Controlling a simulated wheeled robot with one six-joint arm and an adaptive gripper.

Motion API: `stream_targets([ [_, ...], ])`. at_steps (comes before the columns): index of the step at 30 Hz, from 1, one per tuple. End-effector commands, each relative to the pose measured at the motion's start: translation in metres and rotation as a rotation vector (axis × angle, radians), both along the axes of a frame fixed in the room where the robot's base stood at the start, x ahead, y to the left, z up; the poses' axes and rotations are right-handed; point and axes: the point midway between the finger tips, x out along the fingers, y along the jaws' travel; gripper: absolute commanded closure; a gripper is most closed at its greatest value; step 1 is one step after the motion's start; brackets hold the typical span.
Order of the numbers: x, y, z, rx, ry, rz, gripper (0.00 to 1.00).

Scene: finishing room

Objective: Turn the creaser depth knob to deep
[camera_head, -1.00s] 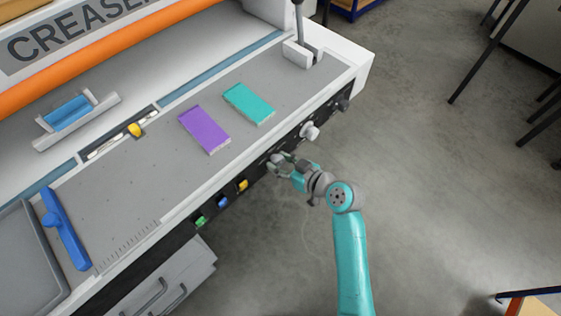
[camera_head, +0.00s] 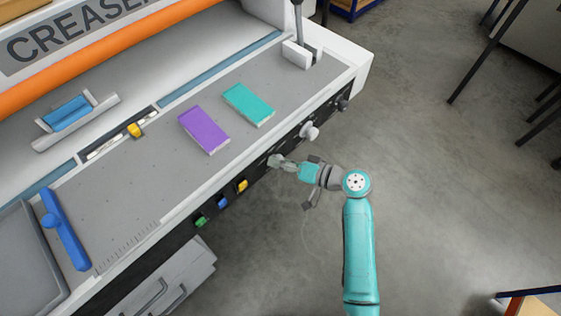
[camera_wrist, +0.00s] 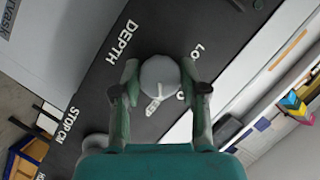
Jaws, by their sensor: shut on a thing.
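The creaser's depth knob (camera_wrist: 160,72) is a round grey-white knob on the black front panel, under the word DEPTH in the wrist view. In the head view the knob (camera_head: 274,160) is partly covered by my fingers. My gripper (camera_wrist: 159,92) is shut on the knob, one finger on each side. My gripper (camera_head: 284,163) reaches the panel from the right in the head view. A pale mark shows at the knob's lower edge, but the knob's exact setting is hard to read. Other lettering beside the knob is partly hidden.
Along the front panel are green (camera_head: 200,221), blue (camera_head: 223,203) and yellow (camera_head: 242,186) controls, plus a white knob (camera_head: 309,131) and a dark knob (camera_head: 343,104). Purple (camera_head: 204,130) and teal (camera_head: 248,104) blocks lie on the bed.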

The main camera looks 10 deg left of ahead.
Motion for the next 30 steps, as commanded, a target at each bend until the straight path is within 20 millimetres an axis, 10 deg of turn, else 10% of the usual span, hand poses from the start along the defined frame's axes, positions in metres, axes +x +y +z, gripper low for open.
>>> stream_targets([
  [26, 0.0001, -0.0006, -0.0013, 0.094, 0.123, -0.002, 0.92],
  [27, 0.0001, -0.0006, -0.0014, 0.094, 0.123, -0.002, 0.50],
  [30, 0.0001, -0.0006, -0.0012, 0.093, 0.122, -0.001, 0.33],
])
